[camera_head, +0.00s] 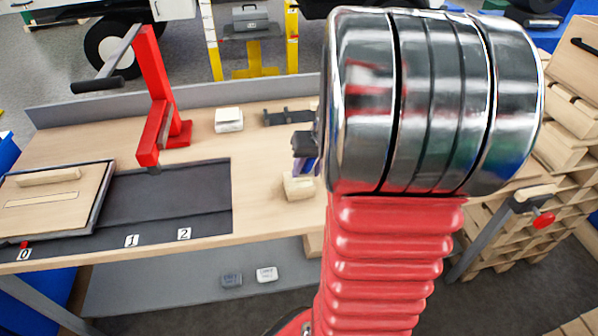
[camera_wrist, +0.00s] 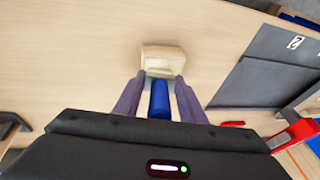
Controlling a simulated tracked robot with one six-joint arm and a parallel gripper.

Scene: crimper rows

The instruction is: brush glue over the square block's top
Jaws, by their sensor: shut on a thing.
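A small pale wooden square block (camera_head: 298,187) stands on the workbench below my gripper in the head view. It also shows in the wrist view (camera_wrist: 163,58), just beyond the fingertips. My gripper (camera_wrist: 157,90) has purple fingers and is shut on a blue cylindrical handle (camera_wrist: 159,101), which looks like the brush. In the head view my gripper (camera_head: 305,162) is mostly hidden behind my arm. I cannot make out glue on the block's top.
A red lever press (camera_head: 160,110) stands on the bench (camera_head: 262,150) at left. A white block (camera_head: 229,120) and a black holder (camera_head: 288,117) lie at the back. A dark mat (camera_head: 175,198) with numbered labels and a wooden board (camera_head: 60,205) lie left of the block.

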